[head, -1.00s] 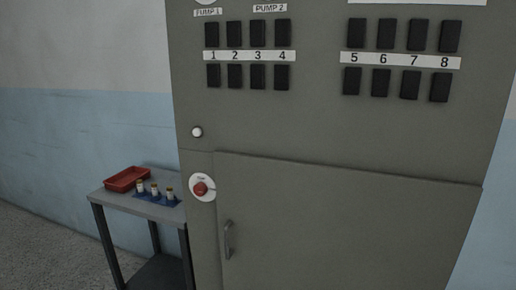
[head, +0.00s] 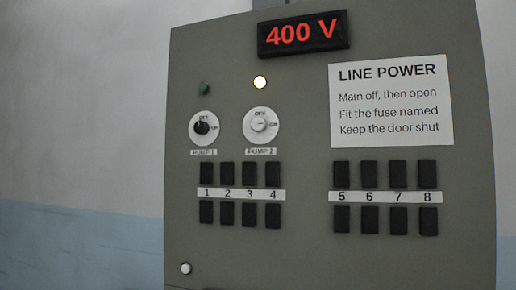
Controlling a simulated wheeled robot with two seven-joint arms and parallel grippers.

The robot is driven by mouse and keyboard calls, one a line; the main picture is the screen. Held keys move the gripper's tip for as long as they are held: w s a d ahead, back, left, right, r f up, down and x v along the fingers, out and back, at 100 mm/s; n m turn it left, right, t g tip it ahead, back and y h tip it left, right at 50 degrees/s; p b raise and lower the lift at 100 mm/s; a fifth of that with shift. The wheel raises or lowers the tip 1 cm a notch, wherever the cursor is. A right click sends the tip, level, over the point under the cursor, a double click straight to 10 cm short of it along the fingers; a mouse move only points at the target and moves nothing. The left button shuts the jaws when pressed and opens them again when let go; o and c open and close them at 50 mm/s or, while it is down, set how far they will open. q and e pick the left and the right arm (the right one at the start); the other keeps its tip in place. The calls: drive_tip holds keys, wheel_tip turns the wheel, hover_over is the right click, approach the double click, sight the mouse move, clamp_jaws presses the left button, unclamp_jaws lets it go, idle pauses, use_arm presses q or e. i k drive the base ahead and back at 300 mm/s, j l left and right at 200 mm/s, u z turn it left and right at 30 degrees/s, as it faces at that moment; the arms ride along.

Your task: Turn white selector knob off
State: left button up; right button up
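The white selector knob (head: 259,124) sits on a round white dial plate on the grey cabinet front, above the label PUMP 2. The words OFF and ON are printed small on its plate; its exact pointing is hard to read. Neither of my grippers is in view.
The grey cabinet (head: 300,250) bears a red 400 V display (head: 303,33), a LINE POWER notice (head: 391,100), rows of black fuse blocks (head: 240,174) numbered 1 to 8 and a small white button (head: 186,268). Space before the panel looks clear.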

sight(259, 124)
drive_tip(key=i+l+u, duration=0.1)
drive_tip(key=l, duration=1.65)
